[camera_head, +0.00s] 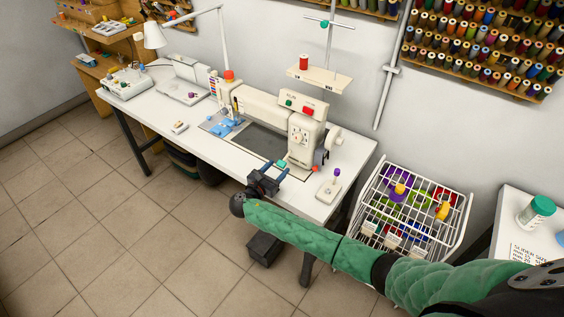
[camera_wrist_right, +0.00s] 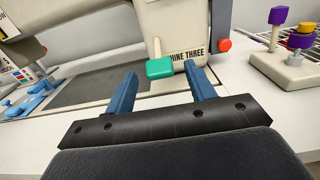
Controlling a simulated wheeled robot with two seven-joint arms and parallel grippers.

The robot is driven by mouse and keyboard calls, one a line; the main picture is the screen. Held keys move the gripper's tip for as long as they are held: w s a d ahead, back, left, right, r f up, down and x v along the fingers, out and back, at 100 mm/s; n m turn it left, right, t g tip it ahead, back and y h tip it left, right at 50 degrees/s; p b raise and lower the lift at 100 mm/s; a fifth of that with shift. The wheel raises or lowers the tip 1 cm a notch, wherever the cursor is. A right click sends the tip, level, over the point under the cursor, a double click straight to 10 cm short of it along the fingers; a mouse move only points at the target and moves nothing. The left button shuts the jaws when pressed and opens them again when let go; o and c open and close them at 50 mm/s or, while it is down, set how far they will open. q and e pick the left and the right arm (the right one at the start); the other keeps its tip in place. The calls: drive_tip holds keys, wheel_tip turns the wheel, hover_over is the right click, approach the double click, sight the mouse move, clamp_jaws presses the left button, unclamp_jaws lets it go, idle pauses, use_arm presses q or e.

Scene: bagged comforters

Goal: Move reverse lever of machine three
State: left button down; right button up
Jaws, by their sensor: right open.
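The sewing machine (camera_head: 262,112) stands on a white table and bears a label ending in "HINE THREE" (camera_wrist_right: 187,53) in the right wrist view. A teal-green lever (camera_wrist_right: 159,69) sticks out low on its pillar, beside the label; it also shows in the head view (camera_head: 282,164). My right gripper (camera_head: 270,172) is open and empty at the table's front edge, by the base of the pillar. In the right wrist view its blue fingers (camera_wrist_right: 160,82) point toward the machine, with the lever appearing between their tips. Contact cannot be told. My left gripper is out of view.
A red knob (camera_wrist_right: 225,45) sits right of the label. A small stand with a purple knob (camera_head: 333,187) is right of the machine. A white wire basket (camera_head: 460,200) of spools stands beside the table (camera_head: 190,140). Tiled floor lies open in front.

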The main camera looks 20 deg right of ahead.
sight(282, 162)
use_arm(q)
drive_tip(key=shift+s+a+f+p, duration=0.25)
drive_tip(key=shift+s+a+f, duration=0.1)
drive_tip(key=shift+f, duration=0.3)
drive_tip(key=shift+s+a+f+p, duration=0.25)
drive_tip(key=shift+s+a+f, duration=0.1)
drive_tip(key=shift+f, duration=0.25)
use_arm(e)
drive_tip(key=shift+x, duration=1.9)
clamp_jaws()
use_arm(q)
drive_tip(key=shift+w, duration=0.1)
use_arm(e)
drive_tip(key=shift+w, duration=0.1)
